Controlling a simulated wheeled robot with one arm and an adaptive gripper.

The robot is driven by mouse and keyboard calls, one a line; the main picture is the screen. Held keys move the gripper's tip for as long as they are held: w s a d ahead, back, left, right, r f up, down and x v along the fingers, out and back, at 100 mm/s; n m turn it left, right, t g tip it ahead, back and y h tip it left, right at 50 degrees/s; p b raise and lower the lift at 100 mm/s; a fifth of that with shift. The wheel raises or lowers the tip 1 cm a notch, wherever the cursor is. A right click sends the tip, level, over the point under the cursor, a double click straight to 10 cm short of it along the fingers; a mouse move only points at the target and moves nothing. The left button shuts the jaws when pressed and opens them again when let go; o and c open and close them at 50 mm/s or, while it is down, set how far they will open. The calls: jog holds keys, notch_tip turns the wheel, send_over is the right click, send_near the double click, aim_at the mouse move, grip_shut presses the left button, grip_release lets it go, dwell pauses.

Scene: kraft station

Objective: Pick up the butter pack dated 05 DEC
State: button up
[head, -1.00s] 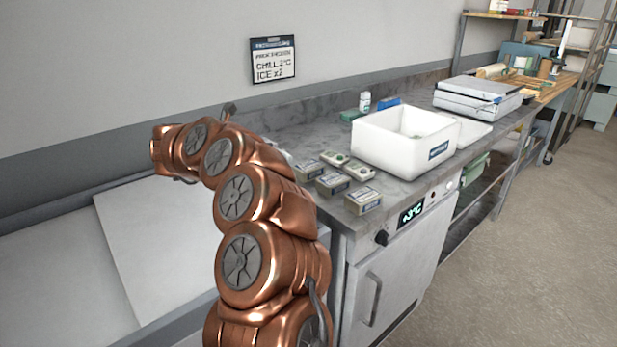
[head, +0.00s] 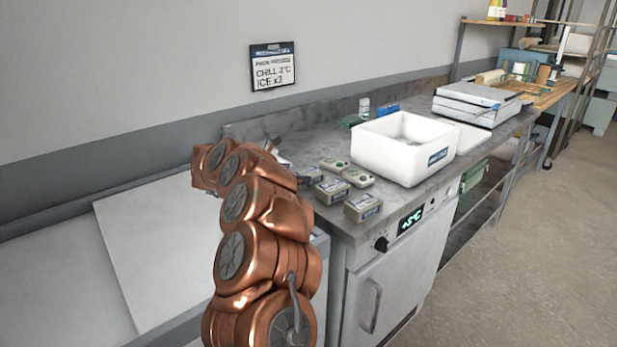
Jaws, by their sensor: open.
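Small butter-like packs stand in a cluster on the grey counter's near left part. Three have blue-and-white labels: a front one (head: 362,207), a middle one (head: 332,190) and a left one (head: 310,175) beside my arm. Two paler packs with dark round marks, one at the back (head: 334,163) and one nearer (head: 358,177), lie behind them. The dates are too small to read, so I cannot tell which is 05 DEC. My gripper (head: 282,158) is mostly hidden behind my copper arm, left of the packs. It is apart from the front pack.
A white open bin (head: 388,160) stands right of the packs, with a flat white lid or tray (head: 469,139) beside it. A small white bottle (head: 364,107) and a blue item (head: 388,110) stand behind. A grey appliance (head: 477,103) is farther right. A sign (head: 273,66) hangs on the wall.

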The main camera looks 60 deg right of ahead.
aim_at(307, 173)
jog(key=shift+f+p+x, duration=0.15)
jog(key=shift+p+x, duration=0.2)
jog(key=shift+x, duration=0.95)
jog(key=shift+f+p+x, duration=0.15)
jog(key=shift+p+x, duration=0.2)
jog(key=shift+x, duration=0.95)
jog(key=shift+a, duration=0.1)
jog(key=shift+w, duration=0.1)
jog(key=c, duration=1.3)
jog(key=shift+c, duration=0.8)
jog(key=shift+r, duration=0.1)
